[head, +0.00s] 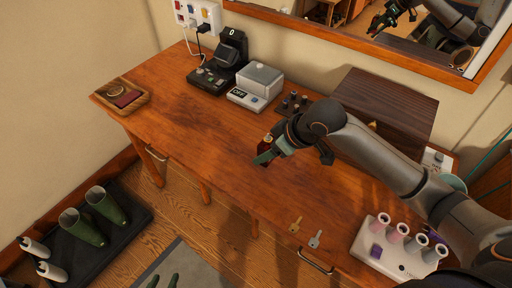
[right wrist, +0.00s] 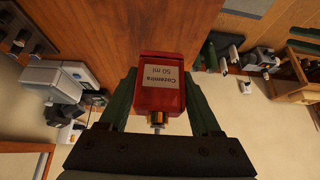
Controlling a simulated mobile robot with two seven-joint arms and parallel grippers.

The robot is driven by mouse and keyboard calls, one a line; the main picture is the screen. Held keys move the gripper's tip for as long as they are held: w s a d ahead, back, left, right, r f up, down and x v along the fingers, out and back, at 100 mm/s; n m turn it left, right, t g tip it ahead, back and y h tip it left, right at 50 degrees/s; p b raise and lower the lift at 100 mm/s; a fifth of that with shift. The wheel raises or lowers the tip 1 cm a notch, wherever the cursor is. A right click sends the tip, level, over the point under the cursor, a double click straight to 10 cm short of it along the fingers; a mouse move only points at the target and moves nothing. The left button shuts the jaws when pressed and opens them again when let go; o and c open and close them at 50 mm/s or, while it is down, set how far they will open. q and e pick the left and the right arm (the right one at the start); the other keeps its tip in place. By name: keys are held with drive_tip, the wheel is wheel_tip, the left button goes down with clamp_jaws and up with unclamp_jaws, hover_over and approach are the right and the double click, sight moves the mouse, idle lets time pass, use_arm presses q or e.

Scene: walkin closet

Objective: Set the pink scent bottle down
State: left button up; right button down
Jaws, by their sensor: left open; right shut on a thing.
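A red scent bottle (right wrist: 161,92) with a gold cap and a white label reading 50 ml is between the fingers of my right gripper (right wrist: 161,76). The right gripper is shut on it, and the cap points toward the wrist. In the head view my right gripper (head: 266,156) is over the middle of the wooden desk (head: 215,135), with a small red part of the bottle showing. I cannot tell whether the bottle touches the desktop.
A wooden tray (head: 104,95), a black device (head: 217,75) and a grey-white scale (head: 256,84) stand along the back. A dark wooden box (head: 385,100) is behind my right arm. Two keys and a white rack (head: 373,262) of vials lie front right. The left-middle desktop is clear.

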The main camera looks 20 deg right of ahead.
drive_tip(key=w+f, duration=0.3)
drive_tip(key=w, duration=0.1)
drive_tip(key=w+f+b, duration=0.1)
drive_tip(key=w+f, duration=0.2)
drive_tip(key=f, duration=0.1)
drive_tip(key=shift+w, duration=0.4)
drive_tip(key=shift+f, duration=1.6)
drive_tip(key=shift+f, duration=0.1)
drive_tip(key=shift+c, duration=0.4)
unclamp_jaws()
drive_tip(key=shift+f, duration=0.1)
drive_tip(key=shift+r, duration=0.25)
drive_tip(key=p+v, duration=0.1)
drive_tip(key=v, duration=1.1)
drive_tip(key=shift+f, duration=0.1)
